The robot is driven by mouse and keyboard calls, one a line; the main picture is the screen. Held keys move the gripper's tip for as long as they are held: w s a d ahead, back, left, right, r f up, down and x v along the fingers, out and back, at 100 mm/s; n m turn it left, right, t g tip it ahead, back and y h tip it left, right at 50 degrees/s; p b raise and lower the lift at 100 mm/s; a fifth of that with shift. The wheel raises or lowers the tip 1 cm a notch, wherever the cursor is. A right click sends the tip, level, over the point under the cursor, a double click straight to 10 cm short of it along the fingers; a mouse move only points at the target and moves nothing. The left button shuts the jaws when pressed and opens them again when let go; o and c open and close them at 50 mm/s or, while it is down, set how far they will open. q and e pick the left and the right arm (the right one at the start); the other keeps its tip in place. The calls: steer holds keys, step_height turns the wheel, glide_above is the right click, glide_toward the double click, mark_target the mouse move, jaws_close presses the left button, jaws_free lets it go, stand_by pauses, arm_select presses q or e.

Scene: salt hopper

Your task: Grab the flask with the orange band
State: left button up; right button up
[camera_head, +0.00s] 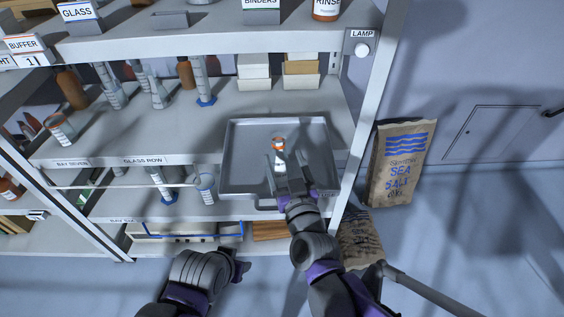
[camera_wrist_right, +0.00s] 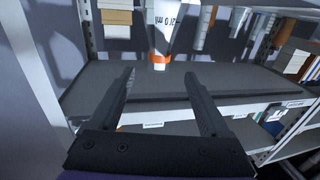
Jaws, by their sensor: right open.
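The flask with the orange band (camera_head: 278,145) stands on a grey tray (camera_head: 236,150) on the shelf in the head view. In the right wrist view the flask (camera_wrist_right: 160,40) is at top centre, with its orange band at the lower end in the picture. My right gripper (camera_head: 286,170) is open, its fingers pointing at the flask. In the wrist view the open fingers (camera_wrist_right: 160,78) frame the line to the flask, which appears just beyond the tips. Nothing is held between them. My left gripper (camera_head: 241,267) is low in front of the shelf, its jaws unclear.
Blue-based cylinders (camera_head: 205,92) and other glassware stand left of the tray. White boxes (camera_head: 253,72) stand behind it. A shelf post (camera_head: 362,110) rises at right, with a lamp switch (camera_head: 361,49). A sea salt sack (camera_head: 398,160) stands beyond the post.

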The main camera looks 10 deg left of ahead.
mark_target(279, 146)
steer(key=x, duration=1)
steer(key=shift+w+a+f+p, duration=0.1)
steer(key=shift+w+f+p, duration=0.15)
steer(key=shift+w+p, duration=0.1)
steer(key=shift+s, duration=0.1)
jaws_close()
